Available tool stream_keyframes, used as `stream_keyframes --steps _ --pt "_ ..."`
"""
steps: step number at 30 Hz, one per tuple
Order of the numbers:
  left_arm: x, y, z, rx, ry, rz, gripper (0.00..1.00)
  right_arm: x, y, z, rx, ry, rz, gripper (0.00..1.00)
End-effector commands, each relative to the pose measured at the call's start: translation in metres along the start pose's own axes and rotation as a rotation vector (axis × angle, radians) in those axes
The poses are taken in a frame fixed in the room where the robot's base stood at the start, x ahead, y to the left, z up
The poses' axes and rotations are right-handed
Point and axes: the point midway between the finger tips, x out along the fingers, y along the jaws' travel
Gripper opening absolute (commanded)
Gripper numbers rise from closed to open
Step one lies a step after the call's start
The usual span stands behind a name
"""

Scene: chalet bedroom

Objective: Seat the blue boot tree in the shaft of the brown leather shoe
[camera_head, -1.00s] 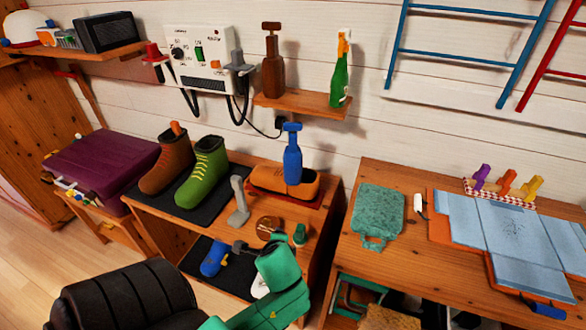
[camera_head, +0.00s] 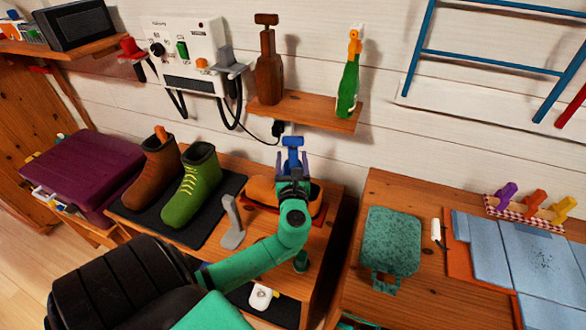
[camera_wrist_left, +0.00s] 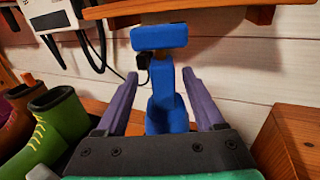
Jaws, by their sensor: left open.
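The blue boot tree (camera_head: 292,143) stands upright at the low brown leather shoe (camera_head: 262,190) on the cabinet top. Its lower end is hidden behind my left arm, so I cannot tell how deep it sits. My left gripper (camera_head: 291,160) is open around the boot tree. In the left wrist view, the boot tree's crossbar top (camera_wrist_left: 160,37) and stem show between the two purple fingers (camera_wrist_left: 160,78), with gaps on both sides. My right gripper is not in view.
A brown boot (camera_head: 152,174) and a green boot (camera_head: 190,187) stand on a dark mat to the left. A grey upright tool (camera_head: 232,222) is beside the shoe. A wall shelf (camera_head: 305,115) with bottles is above. A green case (camera_head: 392,240) lies on the right table.

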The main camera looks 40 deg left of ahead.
Motion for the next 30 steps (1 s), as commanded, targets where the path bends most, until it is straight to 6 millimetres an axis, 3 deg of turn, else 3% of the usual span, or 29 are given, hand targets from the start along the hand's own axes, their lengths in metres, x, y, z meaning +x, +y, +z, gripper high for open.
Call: stream_keyframes --steps 6,9,15,17,21,30 --pt "0.039 -0.004 0.003 0.001 -0.002 0.002 0.70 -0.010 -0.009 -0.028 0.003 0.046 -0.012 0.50" --pt "0.051 -0.004 0.001 -0.001 0.000 0.001 0.70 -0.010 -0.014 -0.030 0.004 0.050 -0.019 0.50" --pt "0.053 -0.004 0.000 -0.002 0.001 0.000 0.70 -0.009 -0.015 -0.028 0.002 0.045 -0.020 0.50" --pt "0.053 -0.004 0.000 -0.001 0.001 0.000 0.51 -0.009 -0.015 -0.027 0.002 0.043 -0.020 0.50" --pt "0.052 -0.004 0.000 -0.002 0.001 0.000 0.00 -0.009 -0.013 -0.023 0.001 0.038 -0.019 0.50" --pt "0.052 -0.004 0.000 -0.002 0.000 0.000 0.00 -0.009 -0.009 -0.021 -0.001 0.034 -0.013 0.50"
